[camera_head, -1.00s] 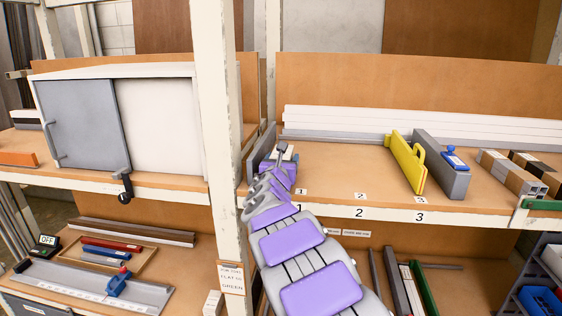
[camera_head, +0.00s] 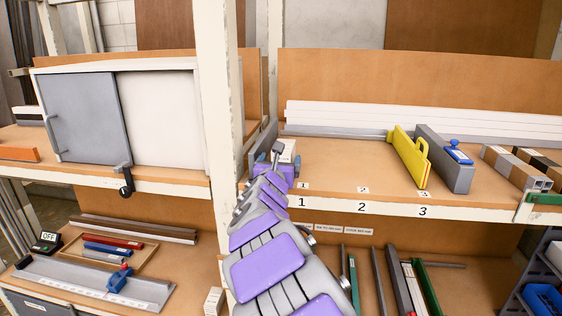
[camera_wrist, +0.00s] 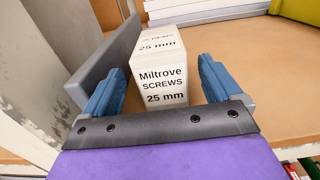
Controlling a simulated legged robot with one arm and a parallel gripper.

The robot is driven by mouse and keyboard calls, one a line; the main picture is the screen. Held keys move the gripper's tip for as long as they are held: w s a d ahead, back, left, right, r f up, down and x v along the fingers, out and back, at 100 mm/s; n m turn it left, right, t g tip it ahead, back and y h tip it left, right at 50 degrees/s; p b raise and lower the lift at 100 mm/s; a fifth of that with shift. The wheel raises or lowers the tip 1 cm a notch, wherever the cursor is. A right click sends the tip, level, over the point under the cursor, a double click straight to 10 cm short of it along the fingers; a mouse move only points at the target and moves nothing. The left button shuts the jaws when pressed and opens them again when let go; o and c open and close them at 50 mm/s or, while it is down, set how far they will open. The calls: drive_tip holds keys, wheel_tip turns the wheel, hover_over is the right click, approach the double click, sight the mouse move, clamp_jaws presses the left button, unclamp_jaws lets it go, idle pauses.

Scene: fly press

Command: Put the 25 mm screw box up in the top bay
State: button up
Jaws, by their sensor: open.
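The 25 mm screw box (camera_wrist: 163,85) is white, with "Miltrove SCREWS 25 mm" on its near face. It stands upright on the wooden shelf by bay mark 1, and its top shows in the head view (camera_head: 287,150). My gripper (camera_wrist: 160,92) is open, with its blue fingers on either side of the box. Gaps show between the box and both fingers, wider on the right. In the head view my arm reaches up to this shelf and hides part of the box.
A grey upright plate (camera_wrist: 105,70) stands close left of the box. A white post (camera_head: 218,120) rises left of the arm. The yellow stop (camera_head: 409,155) and grey block (camera_head: 446,160) stand farther right. Shelf space (camera_head: 345,165) between box and stop is clear.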

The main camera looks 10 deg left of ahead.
drive_tip(key=s+b, duration=0.1)
drive_tip(key=s, duration=0.5)
drive_tip(key=shift+a, duration=0.3)
drive_tip(key=shift+d, duration=0.15)
